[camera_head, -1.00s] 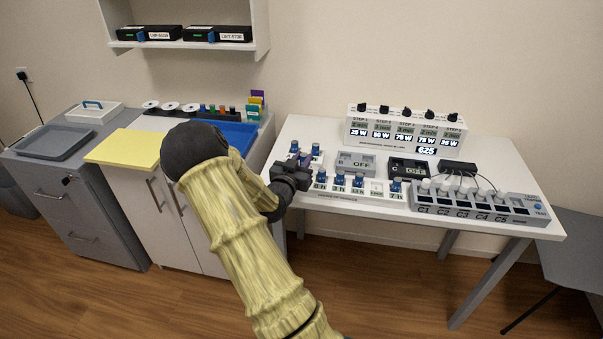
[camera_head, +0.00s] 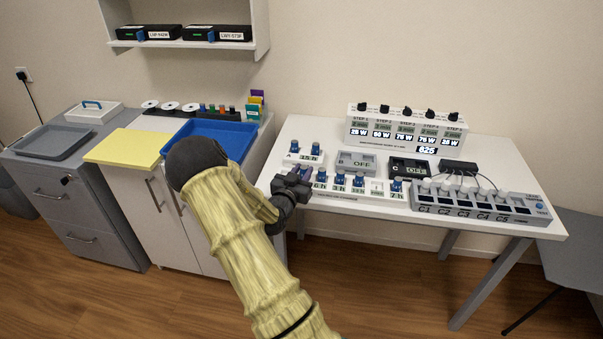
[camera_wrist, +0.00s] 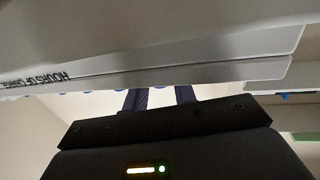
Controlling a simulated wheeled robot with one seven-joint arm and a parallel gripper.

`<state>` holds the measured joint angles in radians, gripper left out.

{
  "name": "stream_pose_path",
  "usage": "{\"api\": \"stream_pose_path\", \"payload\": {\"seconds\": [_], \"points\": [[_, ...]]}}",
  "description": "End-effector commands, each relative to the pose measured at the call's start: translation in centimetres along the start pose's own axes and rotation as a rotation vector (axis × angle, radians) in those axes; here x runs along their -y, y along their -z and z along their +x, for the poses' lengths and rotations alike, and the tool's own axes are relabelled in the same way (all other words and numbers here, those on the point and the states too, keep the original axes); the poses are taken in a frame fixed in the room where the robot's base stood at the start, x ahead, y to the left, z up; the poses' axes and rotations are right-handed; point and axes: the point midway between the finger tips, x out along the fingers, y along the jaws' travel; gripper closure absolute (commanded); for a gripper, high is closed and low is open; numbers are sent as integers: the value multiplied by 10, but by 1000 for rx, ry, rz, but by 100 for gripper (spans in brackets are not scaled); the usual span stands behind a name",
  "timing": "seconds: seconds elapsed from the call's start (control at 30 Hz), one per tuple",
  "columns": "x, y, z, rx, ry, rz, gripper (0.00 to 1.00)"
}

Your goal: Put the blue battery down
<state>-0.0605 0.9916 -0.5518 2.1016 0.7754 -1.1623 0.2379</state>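My gripper (camera_head: 301,173) is at the left end of the front row of the charge rack (camera_head: 345,190), low over the table's left side. Its two purple fingers (camera_wrist: 161,97) stand apart in the wrist view, with light background between their visible parts. Their tips are hidden behind the rack's pale edge (camera_wrist: 200,75), so I cannot tell whether a blue battery is between them. Several blue batteries (camera_head: 339,178) stand upright in the front row, right of my gripper. Two more blue batteries, a left one (camera_head: 294,147) and a right one (camera_head: 317,149), stand behind it.
The white table (camera_head: 500,180) also bears a grey OFF unit (camera_head: 357,162), a black unit (camera_head: 408,169), a panel with knobs (camera_head: 405,132) and a strip of labelled slots (camera_head: 480,207). A blue tray (camera_head: 225,130) is on the cabinet to the left.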

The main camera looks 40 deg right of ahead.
Motion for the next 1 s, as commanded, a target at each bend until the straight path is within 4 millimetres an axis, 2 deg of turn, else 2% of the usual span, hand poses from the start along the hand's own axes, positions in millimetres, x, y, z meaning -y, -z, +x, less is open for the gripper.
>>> {"api": "stream_pose_path", "payload": {"seconds": [0.03,0.07,0.53,0.67,1.0], "points": [[0,0,0,0,0,0,63],[0,0,0,0,0,0,57],[0,1,-3,2,1,-1,57],[1,-1,-23,3,2,0,57],[3,-4,-91,3,4,-2,57]]}}
